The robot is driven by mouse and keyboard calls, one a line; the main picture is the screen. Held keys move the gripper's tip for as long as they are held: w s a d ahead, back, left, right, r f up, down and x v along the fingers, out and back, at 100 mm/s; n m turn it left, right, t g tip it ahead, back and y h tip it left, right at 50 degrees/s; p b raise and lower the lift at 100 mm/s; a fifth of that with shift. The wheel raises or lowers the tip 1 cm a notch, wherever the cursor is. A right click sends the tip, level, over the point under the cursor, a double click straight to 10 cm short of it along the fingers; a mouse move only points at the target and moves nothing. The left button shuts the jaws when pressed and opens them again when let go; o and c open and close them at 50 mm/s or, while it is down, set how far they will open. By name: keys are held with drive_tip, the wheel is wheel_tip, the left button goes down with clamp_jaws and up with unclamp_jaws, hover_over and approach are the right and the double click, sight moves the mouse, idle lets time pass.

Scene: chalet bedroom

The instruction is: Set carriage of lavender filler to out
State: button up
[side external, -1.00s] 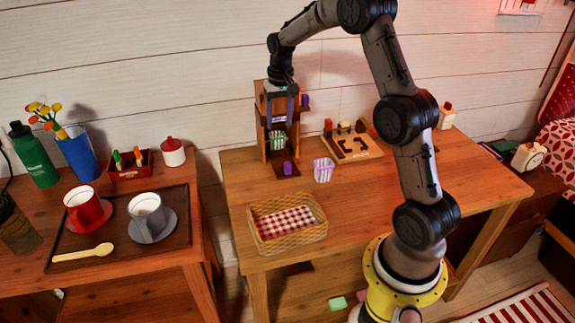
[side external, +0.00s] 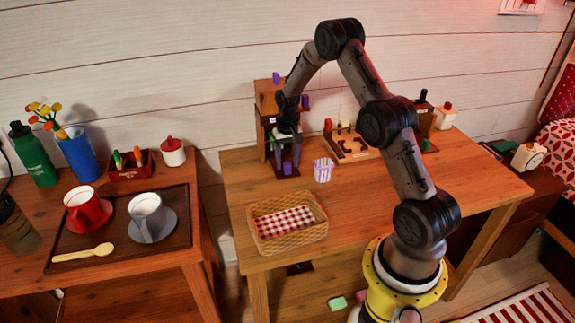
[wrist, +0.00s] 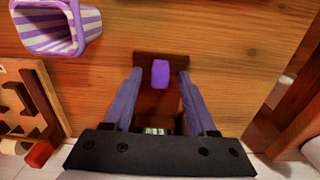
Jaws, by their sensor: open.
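The lavender filler (side external: 268,104) is an upright wooden stand at the back left of the right-hand table, with lavender knobs. A dark brown plate at its foot, seemingly the carriage (wrist: 150,58), bears a lavender knob (wrist: 160,76); the knob also shows in the side view (side external: 288,169). My gripper (side external: 287,160) points down in front of the filler. In the wrist view its two open fingers (wrist: 158,74) lie on either side of the knob with gaps. Contact is not visible. A sliver of a green-and-white thing (wrist: 155,131) shows behind the gripper; my gripper mostly hides the filler's inside.
A lavender-and-white striped cup (side external: 323,171) stands right of the filler. A wooden maze-like board (side external: 352,155) lies behind it. A wicker basket (side external: 262,236) with checked cloth sits at the front left. The table's right-hand part is largely clear.

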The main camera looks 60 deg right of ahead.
drive_tip(key=shift+f, duration=0.8)
drive_tip(key=shift+c, duration=0.3)
clamp_jaws()
drive_tip(key=shift+r, duration=0.1)
idle(0.6)
